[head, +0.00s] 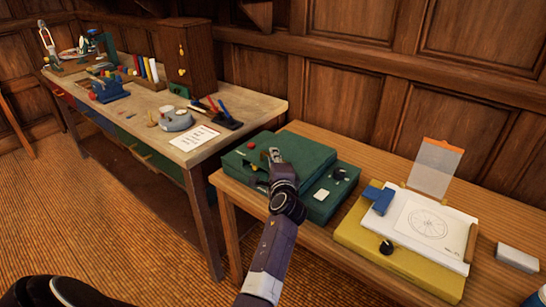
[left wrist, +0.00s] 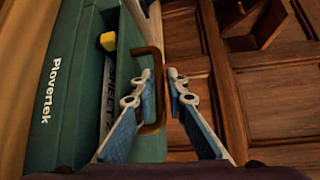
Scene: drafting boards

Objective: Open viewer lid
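A green viewer box (head: 313,155) sits on the left part of the right-hand table, and its lid looks shut. It carries a white label, a dark knob and a small red spot. In the left wrist view the green body (left wrist: 62,90) bears the word "Plovertek". A brown loop handle (left wrist: 160,58) stands out from its edge. My left gripper (head: 270,155) is over the box top; in the left wrist view its fingers (left wrist: 161,72) are apart, with the handle's outer bar between them. I cannot tell whether they touch it. My right gripper is not in view.
A grey block (head: 517,257) lies at the far right. A cluttered workbench (head: 255,107) stands left, and a panelled wall runs behind.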

